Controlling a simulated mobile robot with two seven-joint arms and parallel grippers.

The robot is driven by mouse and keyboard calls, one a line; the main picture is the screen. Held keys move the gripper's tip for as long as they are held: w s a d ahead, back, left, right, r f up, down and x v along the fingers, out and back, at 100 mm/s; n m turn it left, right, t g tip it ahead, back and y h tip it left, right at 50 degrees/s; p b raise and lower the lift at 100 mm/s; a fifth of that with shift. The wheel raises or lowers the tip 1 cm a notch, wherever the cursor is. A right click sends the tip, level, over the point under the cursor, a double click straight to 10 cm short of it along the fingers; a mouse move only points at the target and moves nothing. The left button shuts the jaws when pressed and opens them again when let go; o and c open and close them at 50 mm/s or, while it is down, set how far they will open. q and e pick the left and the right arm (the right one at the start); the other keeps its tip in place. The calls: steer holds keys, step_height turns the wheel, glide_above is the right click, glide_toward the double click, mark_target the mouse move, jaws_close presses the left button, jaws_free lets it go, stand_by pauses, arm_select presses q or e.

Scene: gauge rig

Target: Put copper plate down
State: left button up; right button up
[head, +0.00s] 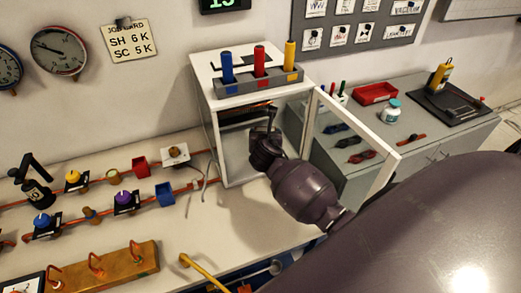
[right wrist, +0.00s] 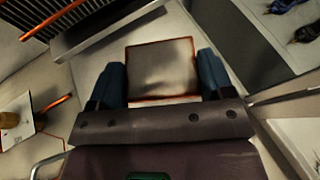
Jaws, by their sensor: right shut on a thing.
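The copper plate (right wrist: 160,72) shows in the right wrist view as a flat square with a greyish face and copper-orange edges. My right gripper (right wrist: 161,88) is shut on it, with a dark blue finger at each side. In the head view my right gripper (head: 264,132) reaches through the open front of the white cabinet (head: 208,122). The plate cannot be made out clearly there. Whether the plate touches a surface beneath it, I cannot tell. My left gripper is not in view.
The cabinet's glazed door (head: 350,138) stands open to the right of my arm. A rack (head: 262,82) with blue, red and yellow cylinders sits on top. Inside, a dark grille (right wrist: 38,18) with an orange rod lies near the gripper. Pipes with valves (head: 124,200) run along the bench at left.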

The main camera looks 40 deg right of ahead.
steer(key=shift+f+b, duration=0.6)
steer(key=shift+f, duration=3.1)
steer(key=shift+f, duration=0.15)
steer(key=o, duration=1.2)
steer(key=p+v, duration=0.1)
steer(key=v, duration=1.1)
steer(key=shift+s+a, duration=0.1)
